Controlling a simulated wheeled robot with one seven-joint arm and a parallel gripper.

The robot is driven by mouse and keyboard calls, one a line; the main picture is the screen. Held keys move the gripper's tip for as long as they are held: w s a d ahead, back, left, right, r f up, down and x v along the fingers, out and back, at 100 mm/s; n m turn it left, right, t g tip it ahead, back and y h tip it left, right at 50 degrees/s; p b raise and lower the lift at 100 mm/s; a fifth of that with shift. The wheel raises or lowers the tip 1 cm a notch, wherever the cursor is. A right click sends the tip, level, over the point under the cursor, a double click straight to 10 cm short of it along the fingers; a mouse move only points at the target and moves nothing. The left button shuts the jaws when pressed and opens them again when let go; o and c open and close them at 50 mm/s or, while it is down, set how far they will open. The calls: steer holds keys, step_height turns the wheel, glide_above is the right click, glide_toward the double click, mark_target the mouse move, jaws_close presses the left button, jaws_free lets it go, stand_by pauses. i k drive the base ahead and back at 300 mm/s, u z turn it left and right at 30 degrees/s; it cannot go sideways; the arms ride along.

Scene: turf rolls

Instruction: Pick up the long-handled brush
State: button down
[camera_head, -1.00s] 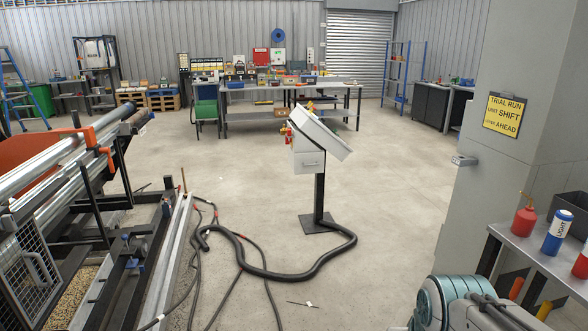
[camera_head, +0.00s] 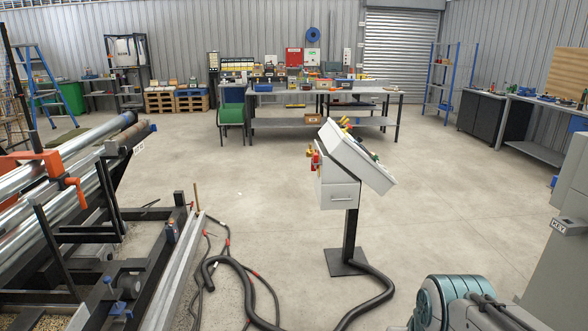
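I cannot make out a long-handled brush for certain in the head view. A thin brown upright stick (camera_head: 197,197) stands by the pale rail at the left; I cannot tell what it belongs to. My gripper is out of view; only a teal and grey part of my own arm shows at the bottom right.
A control stand (camera_head: 340,192) rises from the floor ahead, with a thick black hose (camera_head: 376,308) curling from its base. Machine rollers (camera_head: 75,150) fill the left. A grey cabinet (camera_head: 558,255) is at the right edge. The floor (camera_head: 270,190) is open towards the back workbench (camera_head: 300,122).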

mark_target(197, 199)
steer(key=u, duration=0.2)
steer(key=i, duration=1.6)
steer(key=u, duration=0.5)
steer(key=i, duration=1.6)
steer(key=u, duration=0.5)
steer(key=i, duration=1.2)
steer(key=u, duration=0.1)
